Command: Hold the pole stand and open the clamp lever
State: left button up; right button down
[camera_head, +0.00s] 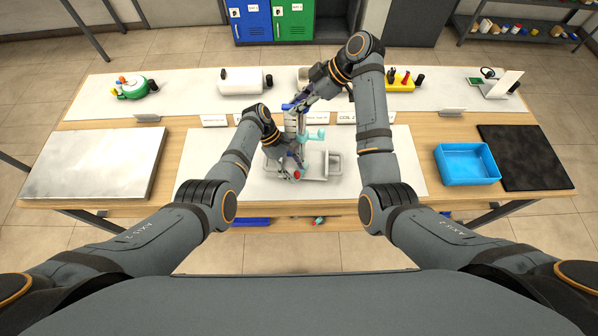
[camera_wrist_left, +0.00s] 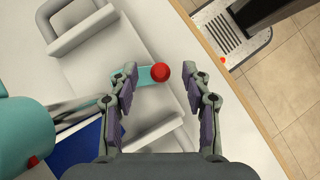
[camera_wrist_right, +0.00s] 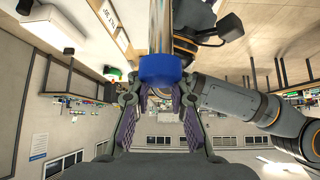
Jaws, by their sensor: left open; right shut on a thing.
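The pole stand has an upright metal pole (camera_wrist_right: 161,28) with a blue collar (camera_wrist_right: 160,68) and a teal clamp (camera_head: 314,134). My right gripper (camera_wrist_right: 160,94) is shut on the pole stand at the blue collar, high on the pole. The teal clamp lever (camera_wrist_left: 146,75) ends in a red knob (camera_wrist_left: 161,71), which also shows low in the head view (camera_head: 297,174). My left gripper (camera_wrist_left: 164,84) is open with its fingers on both sides of the lever and knob. A gap shows on each side, so it is not gripping.
A blue tray (camera_head: 467,148) and a black mat (camera_head: 525,158) lie to the right, a metal plate (camera_head: 95,163) to the left. Label cards stand behind the stand.

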pick_arm(q)
jog(key=v, duration=1.2)
jog(key=shift+c, duration=0.4)
